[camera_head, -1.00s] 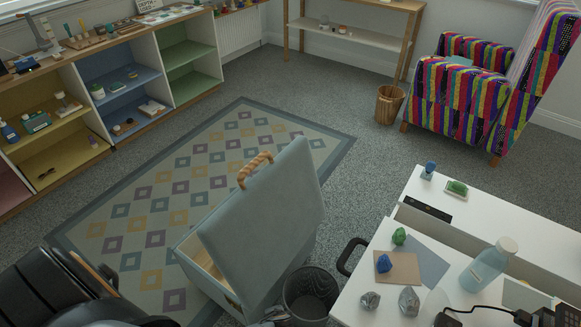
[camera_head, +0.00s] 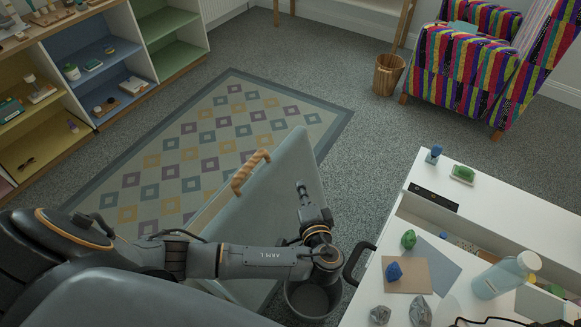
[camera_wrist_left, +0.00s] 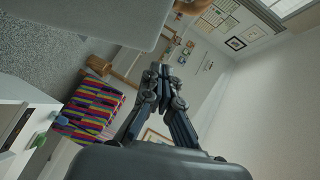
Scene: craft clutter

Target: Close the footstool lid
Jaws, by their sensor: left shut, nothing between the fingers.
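The footstool lid (camera_head: 265,196) is a grey-blue panel standing raised and tilted, with a tan rope handle (camera_head: 250,172) on its left edge. The footstool's box below is mostly hidden behind my left arm. My left gripper (camera_head: 301,188) is at the right side of the lid, fingers pointing up, shut and empty. In the left wrist view, the shut fingertips (camera_wrist_left: 158,72) are below and right of the lid's grey panel (camera_wrist_left: 85,18); contact cannot be told. My right gripper is not in view.
A white desk (camera_head: 470,215) with stones and a bottle (camera_head: 506,274) is to the right. A patterned rug (camera_head: 215,140) lies left of the footstool. Carpet beyond the lid is free.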

